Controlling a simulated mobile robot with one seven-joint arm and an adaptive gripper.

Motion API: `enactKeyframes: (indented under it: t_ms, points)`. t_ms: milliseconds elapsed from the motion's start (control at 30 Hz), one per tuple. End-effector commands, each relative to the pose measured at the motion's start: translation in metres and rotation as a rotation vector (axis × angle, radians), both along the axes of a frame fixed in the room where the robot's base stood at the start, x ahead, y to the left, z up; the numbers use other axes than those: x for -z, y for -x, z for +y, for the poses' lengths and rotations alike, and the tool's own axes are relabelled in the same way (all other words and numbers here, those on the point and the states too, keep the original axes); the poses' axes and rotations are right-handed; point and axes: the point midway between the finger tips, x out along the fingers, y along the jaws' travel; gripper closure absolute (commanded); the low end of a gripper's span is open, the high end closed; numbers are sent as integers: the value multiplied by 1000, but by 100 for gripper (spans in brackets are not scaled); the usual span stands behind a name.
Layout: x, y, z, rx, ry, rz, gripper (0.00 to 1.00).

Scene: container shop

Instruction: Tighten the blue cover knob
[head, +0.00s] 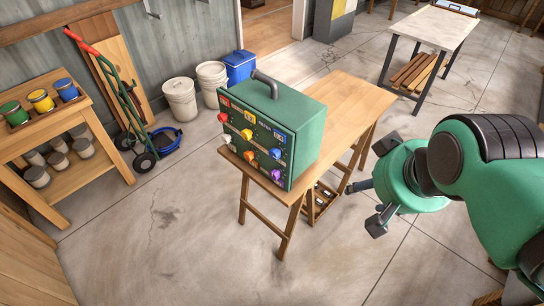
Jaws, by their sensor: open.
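A green box (304,122) with a dark carrying handle stands on a wooden table. Its front face carries several small coloured knobs in rows, with coloured labels. The blue knob (276,153) appears to be on the right side of this face, above a purple knob (275,174); at this size its fit and how tight it is cannot be told. My gripper (367,187) is open and empty. It is to the right of the box and table in the picture, apart from both, with its dark fingers spread toward the left.
The wooden table (352,100) has bare top behind the box. A shelf with paint cans (41,100), a hand truck (125,100), white buckets (180,98) and a blue bin (239,66) stand left and behind. The floor in front is clear.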

Motion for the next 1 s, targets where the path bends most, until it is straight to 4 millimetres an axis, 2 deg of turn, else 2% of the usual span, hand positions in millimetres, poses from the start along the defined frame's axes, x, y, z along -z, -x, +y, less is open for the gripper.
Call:
enactKeyframes:
  t_ms: [267, 467, 733, 1000]
  points:
    - [6, -6, 0, -60, 49, 46, 48]
    - [23, -20, -1, -219, 178, 162, 48]
    - [52, -52, -2, -541, 430, 382, 48]
    - [79, -92, 6, -876, 689, 602, 48]
